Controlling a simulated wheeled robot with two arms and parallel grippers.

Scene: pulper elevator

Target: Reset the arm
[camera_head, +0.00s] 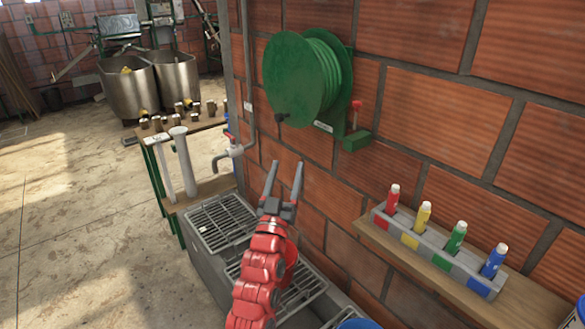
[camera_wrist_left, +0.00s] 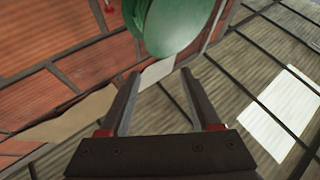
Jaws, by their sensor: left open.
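My left gripper (camera_head: 284,180) is at the end of my red arm, which rises from the bottom of the head view. Its two dark fingers are apart and point up, in front of the brick wall, with nothing between them. The left wrist view also shows the open, empty fingers (camera_wrist_left: 156,100). A green hose reel (camera_head: 297,78) hangs on the wall above the gripper in the head view. It also shows beyond the fingertips in the left wrist view (camera_wrist_left: 170,22). My right gripper is in neither view.
Below my arm is a grey sink with metal grates (camera_head: 222,222). A wall tap (camera_head: 233,148) is left of the gripper. At right, a wooden shelf (camera_head: 372,229) bears a grey holder with red, yellow, green and blue bottles. Open floor (camera_head: 75,210) lies at left.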

